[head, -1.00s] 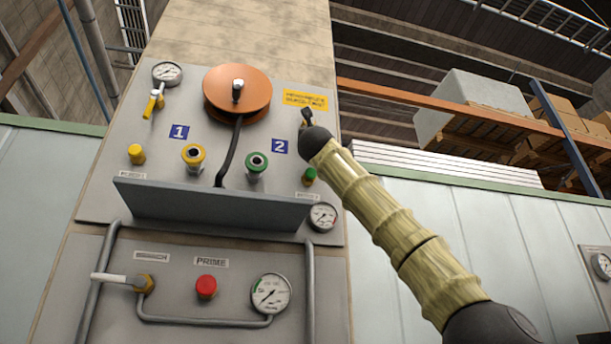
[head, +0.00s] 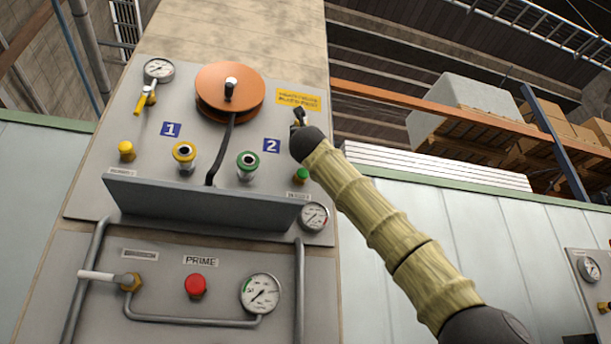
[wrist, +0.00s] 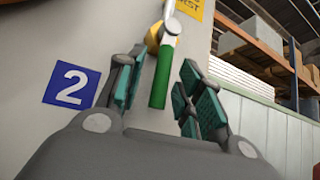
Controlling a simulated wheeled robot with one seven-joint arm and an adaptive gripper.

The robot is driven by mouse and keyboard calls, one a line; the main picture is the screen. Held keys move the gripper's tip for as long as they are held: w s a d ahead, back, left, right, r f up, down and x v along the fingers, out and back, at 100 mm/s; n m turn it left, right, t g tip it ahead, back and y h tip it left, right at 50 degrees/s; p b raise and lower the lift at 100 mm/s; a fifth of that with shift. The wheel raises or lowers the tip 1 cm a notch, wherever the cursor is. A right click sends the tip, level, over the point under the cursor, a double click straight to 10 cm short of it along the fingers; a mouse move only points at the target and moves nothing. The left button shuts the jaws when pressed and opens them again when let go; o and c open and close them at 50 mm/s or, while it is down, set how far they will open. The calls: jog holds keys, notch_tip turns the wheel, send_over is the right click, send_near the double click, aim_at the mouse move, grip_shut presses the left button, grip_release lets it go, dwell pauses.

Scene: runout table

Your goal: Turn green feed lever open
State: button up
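The green feed lever (wrist: 160,84) shows in the wrist view. Its green grip hangs almost straight down from a yellow fitting (wrist: 153,37) on the panel, with a bare metal stretch at the top. My gripper (wrist: 162,90) is open, with one finger on each side of the green grip. Gaps show on both sides, and neither pad visibly touches it. In the head view my gripper (head: 299,118) is at the panel's upper right edge, right of the blue 2 plate (head: 271,145). My dark wrist hides the lever there.
The panel also has a yellow lever (head: 144,98) at upper left, an orange reel (head: 230,90), yellow and green couplings, and a grey shelf (head: 205,203) below. A yellow sign (head: 299,99) is just above my gripper. Boxes on a rack (head: 480,115) stand well behind.

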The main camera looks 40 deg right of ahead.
jog(key=v, duration=1.1)
jog(key=shift+d, duration=0.1)
dwell(0.6)
